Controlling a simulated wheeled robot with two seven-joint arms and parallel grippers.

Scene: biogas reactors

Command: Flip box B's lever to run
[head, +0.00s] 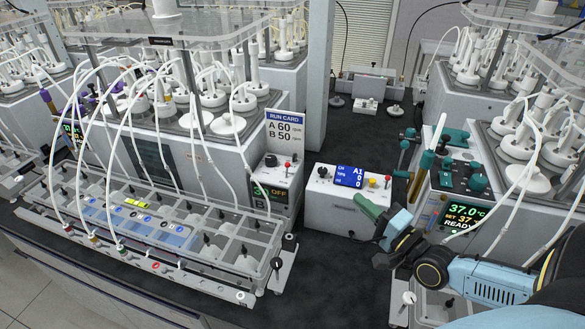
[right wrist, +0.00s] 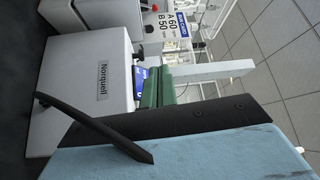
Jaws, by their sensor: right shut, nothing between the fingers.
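Box B (head: 270,190) stands at the centre, below the run card, with a "B" label low on its front. It has a black knob (head: 271,160), a small red-tipped lever (head: 287,166) on top and a dark display (head: 271,191) reading "OFF". The lever's exact tilt is too small to tell. My right gripper (head: 366,206) is shut and empty, its green fingertips in front of the white box with the blue screen, to the right of box B and apart from it. The green fingers (right wrist: 160,87) also show in the right wrist view. My left gripper is not in view.
The white box (head: 332,204) with a blue "A1" screen stands between box B and my right gripper; its "Norquell" side (right wrist: 95,85) fills the left of the wrist view. The run card (head: 285,133) reads A 60, B 50 rpm. A tubed rack (head: 268,270) lies left.

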